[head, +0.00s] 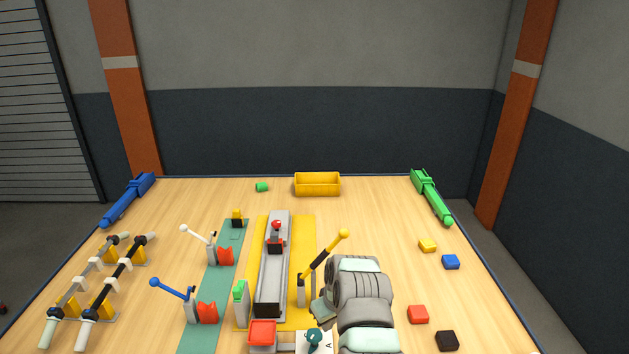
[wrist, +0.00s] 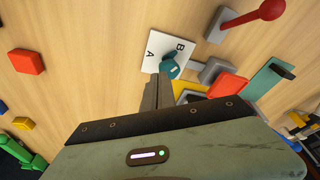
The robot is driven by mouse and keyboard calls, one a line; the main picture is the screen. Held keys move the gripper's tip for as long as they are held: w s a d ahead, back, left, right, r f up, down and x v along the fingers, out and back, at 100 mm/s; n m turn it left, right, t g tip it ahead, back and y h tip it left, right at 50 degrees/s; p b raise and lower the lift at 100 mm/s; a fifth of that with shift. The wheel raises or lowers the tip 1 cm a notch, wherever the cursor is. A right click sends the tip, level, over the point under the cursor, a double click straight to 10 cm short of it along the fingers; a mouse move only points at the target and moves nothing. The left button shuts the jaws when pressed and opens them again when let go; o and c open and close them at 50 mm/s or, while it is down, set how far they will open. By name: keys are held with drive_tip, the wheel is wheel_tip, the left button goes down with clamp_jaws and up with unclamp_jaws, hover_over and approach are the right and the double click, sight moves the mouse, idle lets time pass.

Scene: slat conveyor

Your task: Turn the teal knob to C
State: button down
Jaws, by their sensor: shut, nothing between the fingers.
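The teal knob (wrist: 170,67) sits on a white plate (wrist: 154,50) in the wrist view. The letters A and B show on the plate; no C is visible, and the near part of the plate is hidden. A pale mark shows on the knob, but which letter it points to is unclear. In the head view the knob (head: 313,337) is at the bottom edge, on its plate (head: 328,335). My gripper (wrist: 158,82) is shut and empty, its fingertips right beside the knob; I cannot tell whether they touch it.
A yellow lever (head: 325,263) stands left of my arm. A conveyor (head: 270,290) lies further left. Loose blocks, including a red one (head: 418,314), lie on the right, with bare table around them.

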sight(318, 341)
drive_tip(key=shift+s+d+b+x, duration=0.2)
drive_tip(key=shift+b+x, duration=0.2)
drive_tip(key=shift+x, duration=0.65)
drive_tip(key=shift+s+d+b+x, duration=0.1)
drive_tip(key=shift+s+b+x, duration=0.2)
drive_tip(key=shift+x, duration=0.8)
drive_tip(key=shift+s+d+b+x, duration=0.15)
drive_tip(key=shift+b+x, duration=0.3)
drive_tip(key=shift+x, duration=0.6)
drive_tip(key=shift+a+f, duration=0.1)
drive_tip(key=shift+f, duration=0.1)
drive_tip(key=shift+w+a, duration=0.2)
drive_tip(key=shift+s+a, duration=0.15)
drive_tip(key=shift+a, duration=0.1)
drive_tip(key=shift+s+a+p, duration=0.15)
drive_tip(key=shift+s+p, duration=0.1)
drive_tip(key=shift+p, duration=0.35)
drive_tip(key=shift+a+p, duration=0.15)
drive_tip(key=shift+p, duration=0.6)
drive_tip(key=shift+s+a+p, duration=0.35)
drive_tip(key=shift+a+p, duration=0.2)
drive_tip(key=shift+p, duration=0.65)
drive_tip(key=shift+s+d+r+p, duration=0.1)
drive_tip(key=shift+s+r+p, duration=0.1)
drive_tip(key=shift+p, duration=0.5)
drive_tip(key=shift+s+f+p, duration=0.1)
drive_tip(key=shift+p, duration=0.2)
